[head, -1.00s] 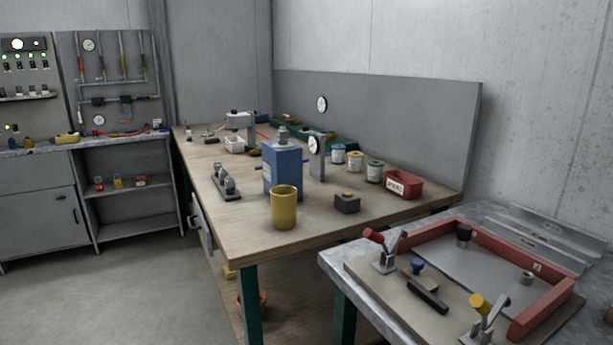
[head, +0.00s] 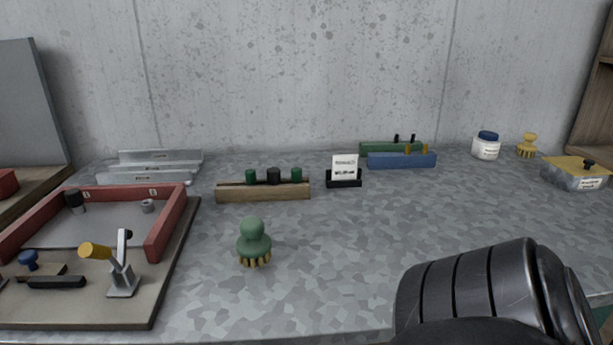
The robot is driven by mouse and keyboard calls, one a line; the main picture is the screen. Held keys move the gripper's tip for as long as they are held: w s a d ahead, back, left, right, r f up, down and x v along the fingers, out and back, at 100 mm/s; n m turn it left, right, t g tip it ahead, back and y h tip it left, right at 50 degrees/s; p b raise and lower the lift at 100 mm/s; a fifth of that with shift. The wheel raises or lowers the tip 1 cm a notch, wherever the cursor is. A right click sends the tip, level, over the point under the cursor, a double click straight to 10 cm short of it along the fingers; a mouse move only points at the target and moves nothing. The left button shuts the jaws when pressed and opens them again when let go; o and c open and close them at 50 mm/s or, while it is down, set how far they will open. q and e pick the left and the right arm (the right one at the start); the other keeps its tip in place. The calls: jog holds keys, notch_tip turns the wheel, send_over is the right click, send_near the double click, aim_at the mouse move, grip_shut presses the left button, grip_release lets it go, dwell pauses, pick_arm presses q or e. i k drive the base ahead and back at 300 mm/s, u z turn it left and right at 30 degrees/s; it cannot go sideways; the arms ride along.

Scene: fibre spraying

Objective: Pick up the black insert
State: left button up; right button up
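A wooden rack (head: 262,192) stands at the middle back of the grey speckled worktop in the head view. It holds a black insert (head: 273,176) between two green ones (head: 251,177) (head: 297,174); their lower parts are hidden in the rack. Another dark cylindrical piece (head: 74,200) stands in the far left corner of the red-framed fixture (head: 166,226). A black link of my own arm fills the lower right corner. Neither gripper shows.
A green knobbed brush (head: 254,241) stands in front of the rack. A small sign (head: 344,171) is right of it. Green (head: 380,148) and blue (head: 398,160) racks, a white jar (head: 486,146) and a yellow-lidded box (head: 574,173) stand further right. The centre right worktop is clear.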

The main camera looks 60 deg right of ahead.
aim_at(273, 174)
jog(key=z, duration=1.7)
